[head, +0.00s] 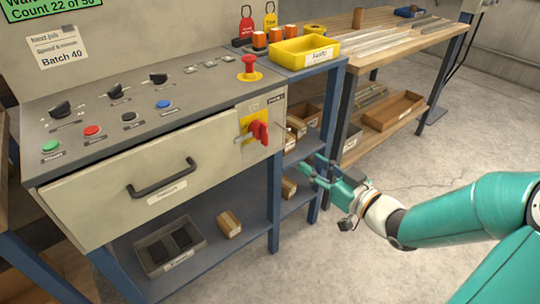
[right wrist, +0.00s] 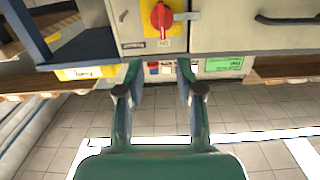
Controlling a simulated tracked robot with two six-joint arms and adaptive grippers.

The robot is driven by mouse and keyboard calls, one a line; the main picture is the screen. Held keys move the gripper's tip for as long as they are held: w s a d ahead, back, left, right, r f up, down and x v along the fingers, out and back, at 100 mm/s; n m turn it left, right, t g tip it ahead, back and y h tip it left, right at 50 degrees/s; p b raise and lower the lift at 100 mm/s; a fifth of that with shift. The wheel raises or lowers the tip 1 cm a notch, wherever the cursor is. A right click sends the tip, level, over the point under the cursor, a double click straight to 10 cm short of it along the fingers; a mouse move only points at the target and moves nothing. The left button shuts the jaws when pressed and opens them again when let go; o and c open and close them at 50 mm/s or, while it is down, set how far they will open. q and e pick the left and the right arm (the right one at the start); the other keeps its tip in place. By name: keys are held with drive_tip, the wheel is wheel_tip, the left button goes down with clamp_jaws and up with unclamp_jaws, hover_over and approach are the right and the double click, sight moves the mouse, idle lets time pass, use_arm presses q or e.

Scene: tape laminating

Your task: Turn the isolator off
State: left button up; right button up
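The isolator is a red rotary handle (head: 260,132) on a yellow plate (head: 244,124), on the right end of the grey machine's front. In the right wrist view the red handle (right wrist: 161,15) shows at the top, with a small grey bar (right wrist: 187,16) beside it. My right gripper (head: 312,166) is to the right of the isolator and lower, apart from it. In the right wrist view its two fingers (right wrist: 158,82) are spread with nothing between them. My left gripper is not in view.
A closed drawer with a black handle (head: 162,178) is left of the isolator. A red emergency button (head: 249,68) stands above on the panel. The blue shelf frame (head: 275,190) is close to my right gripper. Open floor (head: 420,175) lies to the right.

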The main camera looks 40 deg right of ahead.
drive_tip(key=b, duration=0.1)
approach(267, 130)
drive_tip(key=shift+n, duration=0.3)
drive_tip(key=w, duration=0.9)
drive_tip(key=shift+a+f, duration=0.2)
drive_tip(key=shift+a, duration=0.15)
clamp_jaws()
